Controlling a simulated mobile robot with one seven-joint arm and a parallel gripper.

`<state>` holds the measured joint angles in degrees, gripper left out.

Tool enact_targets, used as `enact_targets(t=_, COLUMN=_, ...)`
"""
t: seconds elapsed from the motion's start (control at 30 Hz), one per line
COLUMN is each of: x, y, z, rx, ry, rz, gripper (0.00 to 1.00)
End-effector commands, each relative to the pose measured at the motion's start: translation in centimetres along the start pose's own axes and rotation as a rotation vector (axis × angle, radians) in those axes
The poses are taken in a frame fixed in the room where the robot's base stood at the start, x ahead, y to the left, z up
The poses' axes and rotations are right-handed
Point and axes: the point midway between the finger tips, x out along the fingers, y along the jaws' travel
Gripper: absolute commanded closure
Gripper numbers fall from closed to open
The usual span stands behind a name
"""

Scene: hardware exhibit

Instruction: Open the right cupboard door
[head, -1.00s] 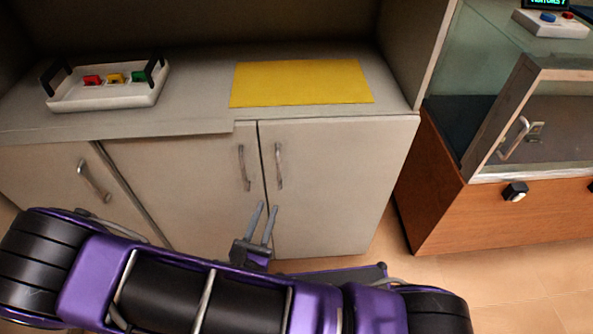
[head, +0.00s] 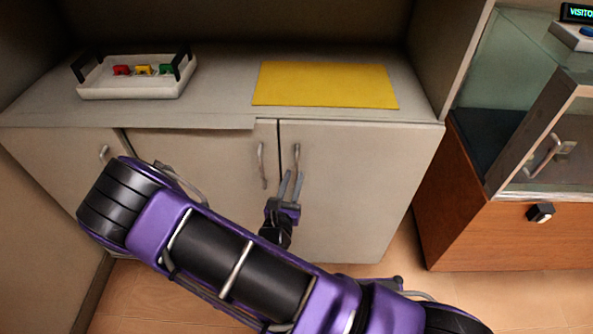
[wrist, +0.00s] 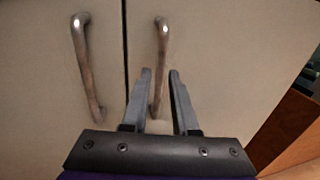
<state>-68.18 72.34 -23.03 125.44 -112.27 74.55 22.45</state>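The right cupboard door (head: 355,190) is a pale panel, shut flush with its neighbour. Its vertical metal handle (head: 296,160) is near its left edge, and the handle also shows in the wrist view (wrist: 161,60). My gripper (head: 291,184) is open and empty, with its fingers pointing up at the lower end of this handle. The middle door's handle (head: 262,165) is just to the left.
The counter above holds a white tray (head: 135,92) with coloured pieces and a yellow mat (head: 325,85). A left door (head: 60,160) has its own handle. A wood and glass display case (head: 470,215) stands to the right, with floor between.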

Motion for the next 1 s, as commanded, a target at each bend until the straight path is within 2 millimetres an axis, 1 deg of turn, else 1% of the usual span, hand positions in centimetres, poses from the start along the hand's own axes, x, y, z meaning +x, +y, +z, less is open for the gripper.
enact_targets(t=0.03, x=0.9, y=-0.1, z=0.0, rx=0.0, ry=-0.002, rz=-0.002, gripper=0.73)
enact_targets(t=0.1, x=1.9, y=-0.1, z=-0.1, rx=0.001, ry=-0.001, rz=-0.002, gripper=0.73)
enact_targets(t=0.23, x=3.1, y=0.0, z=0.0, rx=0.001, ry=-0.001, rz=-0.001, gripper=0.73)
enact_targets(t=0.4, x=3.6, y=0.0, z=0.0, rx=0.0, ry=0.0, rz=-0.001, gripper=0.73)
enact_targets(t=0.6, x=3.6, y=0.0, z=0.0, rx=0.0, ry=0.0, rz=0.0, gripper=0.73)
enact_targets(t=0.67, x=3.6, y=0.0, z=0.0, rx=0.0, ry=0.0, rz=0.0, gripper=0.84)
enact_targets(t=0.7, x=3.6, y=0.0, z=0.0, rx=0.0, ry=0.0, rz=0.0, gripper=0.91)
enact_targets(t=0.77, x=3.6, y=0.0, z=0.0, rx=0.0, ry=0.0, rz=0.0, gripper=1.0)
enact_targets(t=1.0, x=3.6, y=0.0, z=0.0, rx=0.0, ry=0.0, rz=0.0, gripper=1.0)
